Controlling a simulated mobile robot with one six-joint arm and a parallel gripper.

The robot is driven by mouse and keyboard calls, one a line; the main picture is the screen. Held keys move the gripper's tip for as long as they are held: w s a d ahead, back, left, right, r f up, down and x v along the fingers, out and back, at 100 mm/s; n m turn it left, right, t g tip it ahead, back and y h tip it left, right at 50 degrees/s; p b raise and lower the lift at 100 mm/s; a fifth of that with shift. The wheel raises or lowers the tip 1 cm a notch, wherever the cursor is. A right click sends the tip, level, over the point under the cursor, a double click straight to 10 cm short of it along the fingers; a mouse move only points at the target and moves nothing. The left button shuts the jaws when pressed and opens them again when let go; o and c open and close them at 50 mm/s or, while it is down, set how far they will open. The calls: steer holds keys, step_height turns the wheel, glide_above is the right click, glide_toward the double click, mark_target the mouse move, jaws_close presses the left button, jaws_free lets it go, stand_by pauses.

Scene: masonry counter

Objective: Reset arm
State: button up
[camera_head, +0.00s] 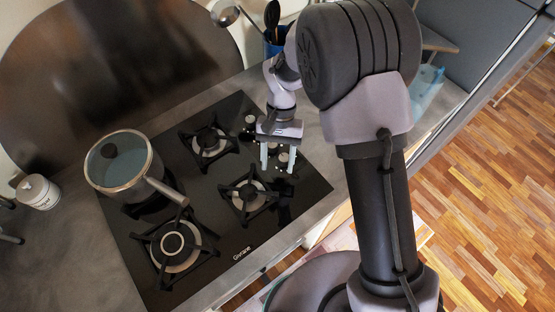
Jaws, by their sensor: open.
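My gripper (277,161) hangs over the right part of the black gas hob (228,262), above its control knobs. Its two pale fingers point down and stand apart, with nothing between them. The arm reaches in from the right side of the view, with its large grey joint and dark link in the foreground. This hides part of the counter behind it. Whether the fingertips touch a knob cannot be told from this angle.
A pot with a glass lid (118,158) stands on the hob's back left burner, its handle pointing right. A white canister (38,191) stands at the left. A utensil holder (276,40) with a ladle (226,13) is behind my arm. Wooden floor (490,200) lies right.

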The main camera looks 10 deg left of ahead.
steer(key=d+r+m+t+y+b, duration=0.25)
steer(key=d+r+t+b, duration=0.35)
steer(key=d+r, duration=0.55)
steer(key=s+d+r+m+t+b, duration=0.3)
steer(key=s+d+b, duration=0.3)
steer(key=s, duration=0.5)
steer(key=shift+s+d+r+t, duration=0.15)
steer(key=shift+s+d+t, duration=0.15)
steer(key=shift+d+t, duration=0.35)
steer(key=shift+c, duration=0.4)
jaws_close()
